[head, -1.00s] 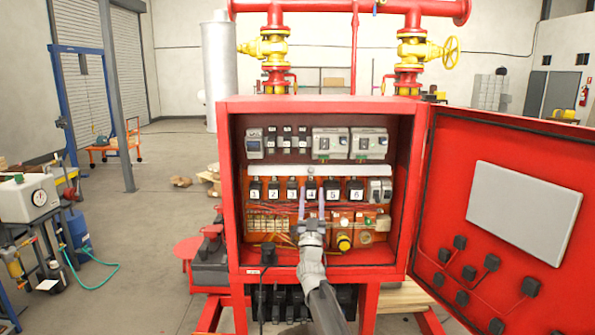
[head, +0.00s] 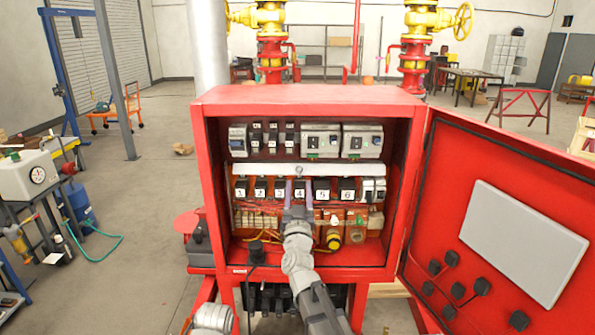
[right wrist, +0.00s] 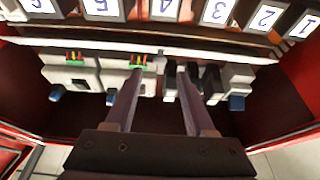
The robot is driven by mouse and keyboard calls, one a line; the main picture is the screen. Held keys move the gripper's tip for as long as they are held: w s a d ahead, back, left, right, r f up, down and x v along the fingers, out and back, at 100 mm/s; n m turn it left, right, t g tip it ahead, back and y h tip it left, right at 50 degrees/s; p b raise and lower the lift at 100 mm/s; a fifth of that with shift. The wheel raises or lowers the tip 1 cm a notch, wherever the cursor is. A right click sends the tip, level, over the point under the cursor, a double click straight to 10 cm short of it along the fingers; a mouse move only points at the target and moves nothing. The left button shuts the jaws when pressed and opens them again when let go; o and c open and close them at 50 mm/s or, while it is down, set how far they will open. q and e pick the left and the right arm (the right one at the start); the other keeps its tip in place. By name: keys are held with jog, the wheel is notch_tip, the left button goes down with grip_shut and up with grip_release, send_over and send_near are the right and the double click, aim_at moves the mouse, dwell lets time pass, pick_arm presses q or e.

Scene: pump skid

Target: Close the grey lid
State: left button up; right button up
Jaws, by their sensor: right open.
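A long light grey strip (head: 340,172) runs across the red cabinet above a row of numbered black relays; it also shows in the right wrist view (right wrist: 215,52). I cannot tell for sure that it is the grey lid. My right gripper (head: 300,187) is inside the cabinet, in front of the relays near numbers 3 and 4. Its two fingers stand apart with nothing between them, as the right wrist view (right wrist: 159,76) shows. Whether the fingertips touch the strip is unclear. My left gripper is not in view; a grey part of my arm shows at the bottom.
The red cabinet (head: 300,94) has its door (head: 440,200) swung open to the right, with a flat grey panel (head: 520,243) on it. Breakers (head: 321,141) sit above the strip.

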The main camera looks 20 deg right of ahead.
aim_at(299, 171)
jog(key=p+x, duration=0.2)
jog(key=x, duration=0.4)
jog(key=shift+w, duration=0.1)
grip_shut()
dwell(0.4)
